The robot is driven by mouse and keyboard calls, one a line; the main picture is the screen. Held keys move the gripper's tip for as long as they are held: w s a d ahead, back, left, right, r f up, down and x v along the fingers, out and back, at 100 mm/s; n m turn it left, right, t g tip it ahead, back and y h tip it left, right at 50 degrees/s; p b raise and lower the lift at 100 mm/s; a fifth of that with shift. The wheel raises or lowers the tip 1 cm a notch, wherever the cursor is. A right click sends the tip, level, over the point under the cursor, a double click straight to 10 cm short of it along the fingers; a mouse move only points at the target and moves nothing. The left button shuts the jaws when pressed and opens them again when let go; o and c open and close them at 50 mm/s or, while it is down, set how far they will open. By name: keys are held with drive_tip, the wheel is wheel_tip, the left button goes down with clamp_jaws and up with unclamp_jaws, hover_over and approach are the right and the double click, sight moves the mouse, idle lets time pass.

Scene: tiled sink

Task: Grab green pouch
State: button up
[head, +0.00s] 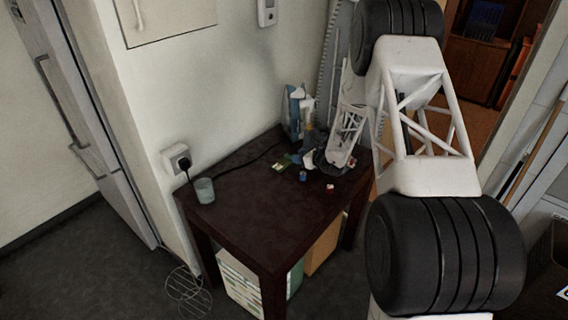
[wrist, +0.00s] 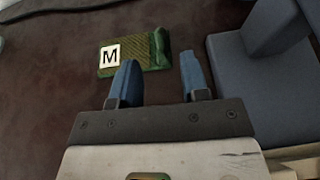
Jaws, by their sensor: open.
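The green pouch (wrist: 136,62) lies flat on the dark table in the wrist view, with a white square marked M (wrist: 110,54) at its left end and a rumpled right end. It also shows small in the head view (head: 281,165), near the back of the table. My gripper (wrist: 158,60) is open, with two blue fingers apart and nothing held between them. The left fingertip overlaps the pouch's lower edge in the picture; the right fingertip is to the right of the pouch. I cannot tell how high the fingers are above it.
A grey-blue blocky object (wrist: 262,90) stands close to the right finger. The table's front is clear.

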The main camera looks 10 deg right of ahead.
sight(283, 161)
drive_tip(key=shift+x, duration=2.45)
drive_tip(key=shift+a+r, duration=0.1)
drive_tip(key=shift+r, duration=0.05)
drive_tip(key=shift+c, duration=0.4)
clamp_jaws()
